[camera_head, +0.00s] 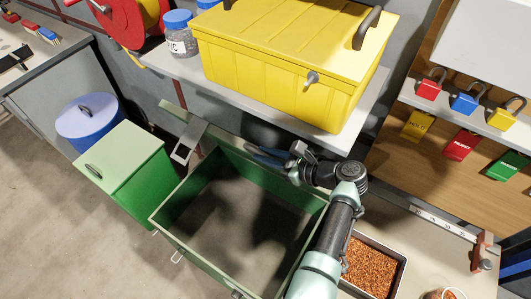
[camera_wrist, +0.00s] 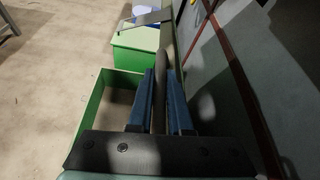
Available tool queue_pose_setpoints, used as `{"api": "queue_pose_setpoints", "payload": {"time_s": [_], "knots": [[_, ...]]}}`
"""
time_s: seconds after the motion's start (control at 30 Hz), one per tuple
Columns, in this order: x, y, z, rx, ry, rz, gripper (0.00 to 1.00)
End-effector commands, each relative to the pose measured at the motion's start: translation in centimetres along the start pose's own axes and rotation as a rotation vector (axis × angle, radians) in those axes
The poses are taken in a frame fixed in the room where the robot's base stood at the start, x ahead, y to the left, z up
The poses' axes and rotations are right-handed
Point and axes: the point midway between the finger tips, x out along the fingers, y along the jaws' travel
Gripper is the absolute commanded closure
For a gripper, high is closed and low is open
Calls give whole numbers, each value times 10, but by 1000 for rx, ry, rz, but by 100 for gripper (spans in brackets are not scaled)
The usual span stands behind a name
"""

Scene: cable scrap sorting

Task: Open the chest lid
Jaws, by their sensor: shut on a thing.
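A large green box (camera_head: 163,228) stands open at the centre of the head view, its grey floor in plain sight. It also shows in the wrist view (camera_wrist: 92,105). My gripper (camera_head: 262,158) is at its back rim, with blue fingers reaching left. In the wrist view my gripper (camera_wrist: 160,80) is shut on a rounded grey bar (camera_wrist: 160,62), which runs lengthwise between the fingers. What the bar belongs to is hidden, so I cannot tell whether it is a lid handle. A closed yellow chest (camera_head: 290,45) with dark side handles and a front latch sits on the shelf above.
A smaller green box (camera_head: 125,165) with a handled lid and a blue round bin (camera_head: 88,116) stand left. A grey slotted bracket (camera_head: 190,140) juts out near the back rim. The shelf (camera_head: 190,66) overhangs. A tray of copper granules (camera_head: 370,268) lies right. Floor at left is clear.

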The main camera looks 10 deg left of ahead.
Motion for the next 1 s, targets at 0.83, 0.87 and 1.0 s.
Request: {"api": "queue_pose_setpoints", "payload": {"time_s": [0.83,0.87,1.0], "knots": [[-15,0,-1,2,1,-3,70],[-20,0,-1,1,2,-4,70],[-50,-1,-2,1,3,-6,70]]}}
